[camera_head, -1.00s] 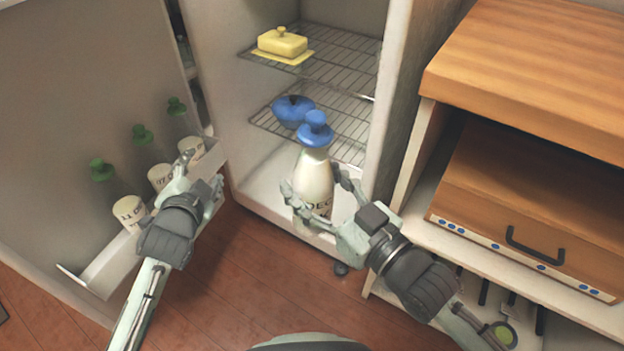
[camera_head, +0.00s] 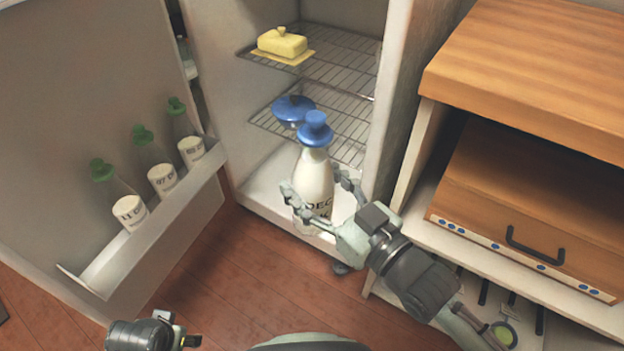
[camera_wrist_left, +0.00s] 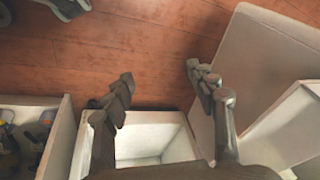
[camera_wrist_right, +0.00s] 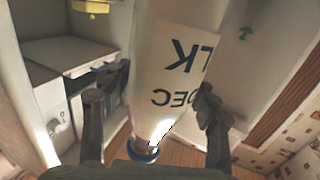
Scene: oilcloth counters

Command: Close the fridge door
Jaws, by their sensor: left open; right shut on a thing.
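The fridge door (camera_head: 70,130) stands wide open at the left in the head view. The open fridge body (camera_head: 235,100) is at the middle. My right gripper (camera_head: 318,190) is shut on a milk bottle (camera_head: 313,172) with a blue cap, upright at the fridge's lower front opening; its lettering fills the right wrist view (camera_wrist_right: 175,70). I cannot tell whether it touches the fridge floor. My left gripper is apart from the door, low at the bottom edge of the head view, where only part of its arm shows. In the left wrist view its fingers (camera_wrist_left: 160,85) are spread and empty.
Several green-capped bottles (camera_head: 161,177) stand in the door shelf (camera_head: 150,240). A yellow butter dish (camera_head: 282,43) and a blue lidded dish (camera_head: 293,108) sit on the wire shelves. A wooden cabinet (camera_head: 530,200) stands close at the right. Floor (camera_head: 240,270) is clear before the fridge.

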